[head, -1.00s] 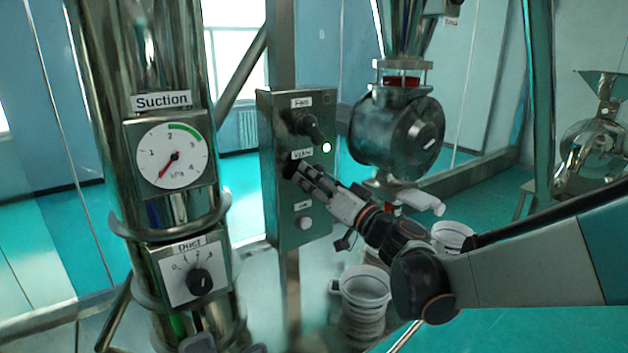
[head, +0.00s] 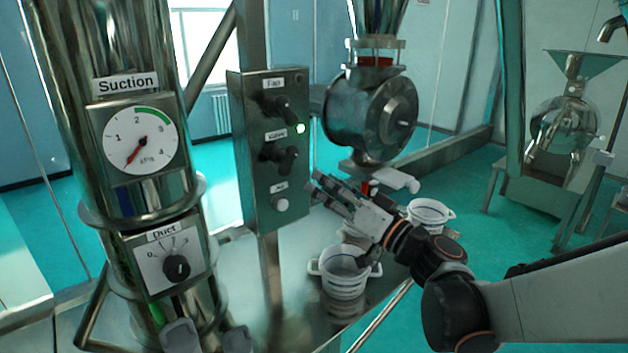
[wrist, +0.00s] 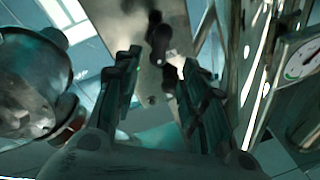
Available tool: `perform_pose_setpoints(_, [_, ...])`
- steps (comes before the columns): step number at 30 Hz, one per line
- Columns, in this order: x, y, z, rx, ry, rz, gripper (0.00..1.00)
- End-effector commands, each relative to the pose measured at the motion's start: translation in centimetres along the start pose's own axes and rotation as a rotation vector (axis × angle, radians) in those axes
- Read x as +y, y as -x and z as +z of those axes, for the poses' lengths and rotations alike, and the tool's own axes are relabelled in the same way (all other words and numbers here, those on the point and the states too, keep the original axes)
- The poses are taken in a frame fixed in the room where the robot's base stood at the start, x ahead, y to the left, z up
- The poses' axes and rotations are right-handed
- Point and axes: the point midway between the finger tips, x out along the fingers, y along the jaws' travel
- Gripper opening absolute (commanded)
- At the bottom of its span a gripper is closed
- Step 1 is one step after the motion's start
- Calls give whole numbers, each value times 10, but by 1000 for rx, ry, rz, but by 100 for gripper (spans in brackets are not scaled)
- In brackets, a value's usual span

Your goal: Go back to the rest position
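My gripper (head: 320,190) is in front of the lower right edge of a grey control box (head: 262,185), apart from its knobs. In the wrist view my gripper (wrist: 157,62) has its two fingers spread with an empty gap between them, and the box (wrist: 150,20) lies beyond. The box carries a fan knob (head: 284,109), a valve knob (head: 283,158) and a pale button (head: 281,204) below. A small lamp (head: 300,129) glows greenish white. My arm reaches in from the lower right.
A steel column with a suction gauge (head: 141,140) and a duct knob (head: 176,267) stands at left. A round metal valve housing (head: 370,118) hangs behind my gripper. White buckets (head: 344,284) (head: 428,226) stand below it. A hopper machine (head: 573,115) is at far right.

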Motion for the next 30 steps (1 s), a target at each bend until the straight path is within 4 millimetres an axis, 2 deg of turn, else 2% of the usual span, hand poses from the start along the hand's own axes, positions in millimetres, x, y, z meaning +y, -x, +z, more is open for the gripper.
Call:
perform_pose_setpoints(11, [-1, 2, 4, -15, 2, 3, 39])
perform_pose_setpoints(14, [-5, 6, 20, -76, 3, 16, 39])
perform_pose_setpoints(17, [-10, 16, 49, -187, 5, 51, 39])
perform_pose_setpoints(23, [-9, 61, 116, -456, 13, 196, 39])
perform_pose_setpoints(26, [-3, 93, 144, -573, 25, 296, 39])
perform_pose_setpoints(30, [11, 145, 176, -711, 52, 463, 39])
